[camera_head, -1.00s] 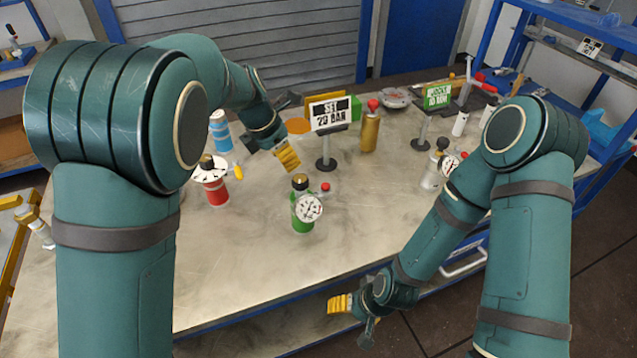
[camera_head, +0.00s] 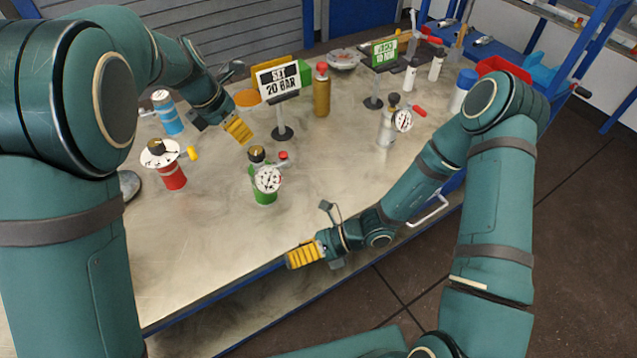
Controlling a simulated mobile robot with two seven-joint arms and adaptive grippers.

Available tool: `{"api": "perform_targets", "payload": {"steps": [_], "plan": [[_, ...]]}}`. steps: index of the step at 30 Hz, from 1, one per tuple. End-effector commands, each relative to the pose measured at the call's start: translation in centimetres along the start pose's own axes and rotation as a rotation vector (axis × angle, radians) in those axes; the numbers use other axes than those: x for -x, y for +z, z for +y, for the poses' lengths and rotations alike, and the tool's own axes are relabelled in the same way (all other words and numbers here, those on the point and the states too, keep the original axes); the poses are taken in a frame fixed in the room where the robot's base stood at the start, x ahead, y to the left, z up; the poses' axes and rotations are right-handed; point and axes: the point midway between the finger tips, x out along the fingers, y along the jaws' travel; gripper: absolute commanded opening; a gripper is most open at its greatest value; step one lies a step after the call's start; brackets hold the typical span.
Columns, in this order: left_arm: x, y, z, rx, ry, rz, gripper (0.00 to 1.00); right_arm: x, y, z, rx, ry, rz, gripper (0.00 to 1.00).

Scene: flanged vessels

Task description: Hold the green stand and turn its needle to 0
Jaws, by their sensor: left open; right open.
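The green stand (camera_head: 264,192) stands upright on the table. It has a white round dial (camera_head: 268,179) on its front, a dark and brass knob (camera_head: 257,154) on top and a small red part at its right. The needle's reading is too small to tell. My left gripper (camera_head: 238,130), with yellow finger pads, is open and empty, behind and slightly left of the green stand, apart from it. My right gripper (camera_head: 305,254) is open and empty near the table's front edge, in front and right of the stand, apart from it.
A red gauge stand (camera_head: 172,177) is at the left, a silver one (camera_head: 388,127) at the right. A sign reading "SET 20 BAR" (camera_head: 278,83) and a gold bottle (camera_head: 321,95) stand behind. A blue-white canister (camera_head: 168,113) is back left.

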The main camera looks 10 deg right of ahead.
Motion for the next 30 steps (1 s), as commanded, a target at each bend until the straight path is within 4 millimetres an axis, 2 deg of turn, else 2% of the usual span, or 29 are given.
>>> {"api": "perform_targets", "payload": {"steps": [3,9,12,17,22,30], "plan": [[0.0,0.0,0.0,0.000,0.000,0.000,0.46,1.2,4.5,-1.5,-0.253,0.016,-0.240,0.88],[0.0,0.0,0.0,0.000,0.000,0.000,0.46,5.0,10.6,-4.7,-0.562,0.071,-0.607,0.88],[0.0,0.0,0.0,0.000,0.000,0.000,0.46,6.8,12.3,-6.0,-0.652,0.098,-0.737,0.88],[0.0,0.0,0.0,0.000,0.000,0.000,0.46,8.5,13.7,-7.1,-0.721,0.124,-0.849,0.88],[0.0,0.0,0.0,0.000,0.000,0.000,0.46,8.0,14.7,-7.5,-0.731,0.130,-0.868,0.88],[0.0,0.0,0.0,0.000,0.000,0.000,0.46,5.0,18.0,-8.2,-0.728,0.130,-0.864,0.88]]}}
